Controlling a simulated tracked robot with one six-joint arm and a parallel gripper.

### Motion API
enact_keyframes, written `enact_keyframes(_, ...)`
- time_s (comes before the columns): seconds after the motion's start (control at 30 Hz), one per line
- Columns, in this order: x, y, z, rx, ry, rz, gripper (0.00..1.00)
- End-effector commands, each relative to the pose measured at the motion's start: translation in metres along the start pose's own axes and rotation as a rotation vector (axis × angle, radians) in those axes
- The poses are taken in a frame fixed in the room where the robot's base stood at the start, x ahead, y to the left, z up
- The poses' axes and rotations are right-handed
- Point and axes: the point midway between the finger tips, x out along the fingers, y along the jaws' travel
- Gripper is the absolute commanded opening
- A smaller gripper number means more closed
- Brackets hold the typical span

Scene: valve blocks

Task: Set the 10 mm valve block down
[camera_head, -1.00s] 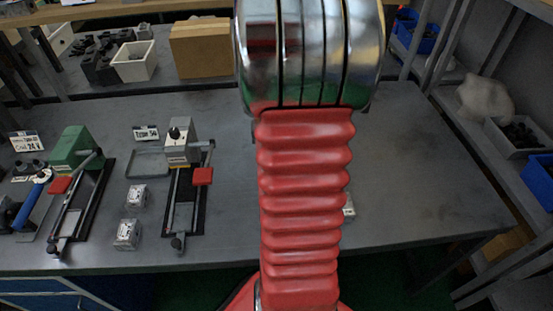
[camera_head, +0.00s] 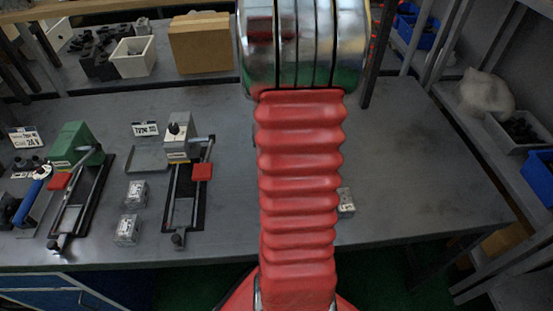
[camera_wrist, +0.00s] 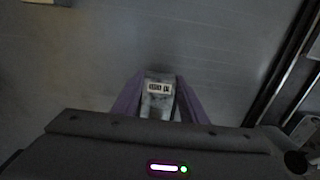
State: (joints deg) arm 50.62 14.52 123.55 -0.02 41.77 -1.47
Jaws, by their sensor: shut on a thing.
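In the wrist view my gripper (camera_wrist: 158,100) is shut on a small pale valve block (camera_wrist: 158,88). Its purple fingers press on the block's two sides. A dark marked label faces the camera, too small to read surely. A plain grey surface shows beyond the block; I cannot tell whether the block touches it. In the head view my red arm hides my gripper and the held block. Two silvery blocks stand on the bench left of the arm, one farther (camera_head: 136,193) and one nearer (camera_head: 127,229). Another block (camera_head: 346,203) shows partly at the arm's right edge.
Dark rails (camera_wrist: 285,65) run along the wrist view's right side. Bench right of my arm is mostly clear. Shelves flank the right side.

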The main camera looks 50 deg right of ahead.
Motion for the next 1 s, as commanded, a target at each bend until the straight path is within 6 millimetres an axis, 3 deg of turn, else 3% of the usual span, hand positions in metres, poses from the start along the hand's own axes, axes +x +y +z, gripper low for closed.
enact_keyframes(1.0,0.013,0.000,0.001,0.001,-0.002,0.000,0.00)
